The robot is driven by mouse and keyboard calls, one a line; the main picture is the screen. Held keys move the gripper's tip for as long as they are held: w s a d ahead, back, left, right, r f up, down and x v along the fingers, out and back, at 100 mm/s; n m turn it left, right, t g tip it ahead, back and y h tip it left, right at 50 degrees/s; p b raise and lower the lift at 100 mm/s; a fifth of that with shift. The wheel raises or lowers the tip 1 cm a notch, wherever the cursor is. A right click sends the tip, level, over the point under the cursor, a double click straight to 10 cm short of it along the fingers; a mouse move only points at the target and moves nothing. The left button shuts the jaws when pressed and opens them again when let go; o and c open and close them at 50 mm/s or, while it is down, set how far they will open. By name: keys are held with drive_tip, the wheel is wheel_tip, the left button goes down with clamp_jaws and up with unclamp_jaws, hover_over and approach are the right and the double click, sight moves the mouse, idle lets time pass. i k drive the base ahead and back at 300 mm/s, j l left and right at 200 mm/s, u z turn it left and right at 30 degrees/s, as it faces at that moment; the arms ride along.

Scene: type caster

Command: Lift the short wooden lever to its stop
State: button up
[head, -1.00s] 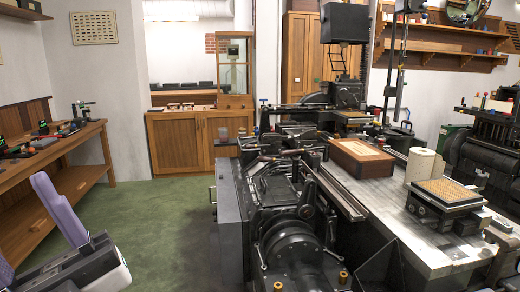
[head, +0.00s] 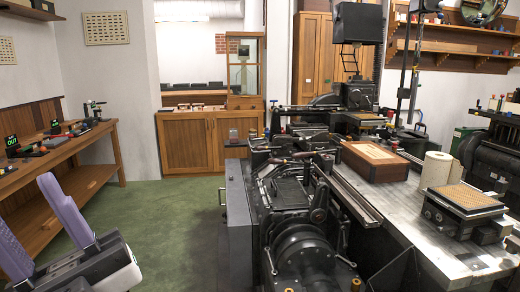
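The black type caster (head: 300,235) stands in the lower middle of the head view. A short brownish handle (head: 300,155) lies nearly level across its top; it may be the short wooden lever, but it is too small to be sure. My gripper (head: 24,203) is at the lower left, with two purple fingers apart and nothing between them. It is over the green floor, well to the left of the caster and touching nothing.
A wooden bench (head: 75,160) with small devices runs along the left wall. A wooden cabinet (head: 190,145) stands at the back. A metal-topped table (head: 400,215) with a brown box (head: 374,162) is right of the caster. Green floor (head: 165,220) is clear between my gripper and the caster.

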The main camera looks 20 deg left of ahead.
sight(284, 147)
drive_tip(key=i+j+u, duration=0.15)
drive_tip(key=i+j, duration=1.2)
drive_tip(key=i+j+u, duration=0.1)
drive_tip(key=i+j, duration=1.2)
drive_tip(key=i, duration=0.1)
